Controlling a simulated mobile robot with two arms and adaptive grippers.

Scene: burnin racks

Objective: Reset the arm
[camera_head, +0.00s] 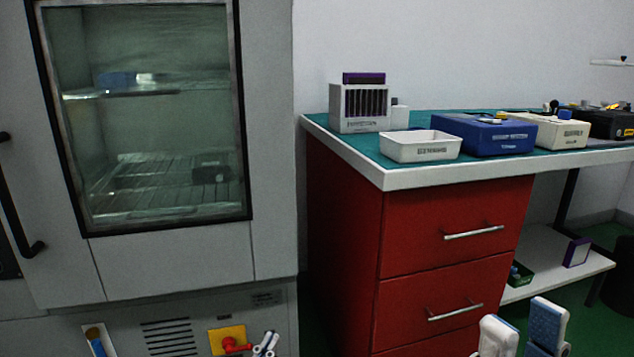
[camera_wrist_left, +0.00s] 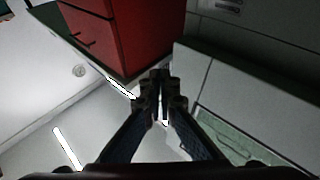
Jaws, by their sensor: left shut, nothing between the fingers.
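My right gripper (camera_head: 523,325) shows at the bottom right of the head view, in front of the red drawer unit (camera_head: 440,270). Its two white-and-blue fingers stand apart with nothing seen between them. The rest of both arms is out of the head view.
A bench with a green top (camera_head: 320,122) holds a white tray (camera_head: 420,146), a blue box (camera_head: 484,134), a cream box (camera_head: 555,132) and a rack (camera_head: 360,107). A low white shelf (camera_head: 545,262) is beside the drawers. A red knob (camera_head: 232,344) is on the cabinet.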

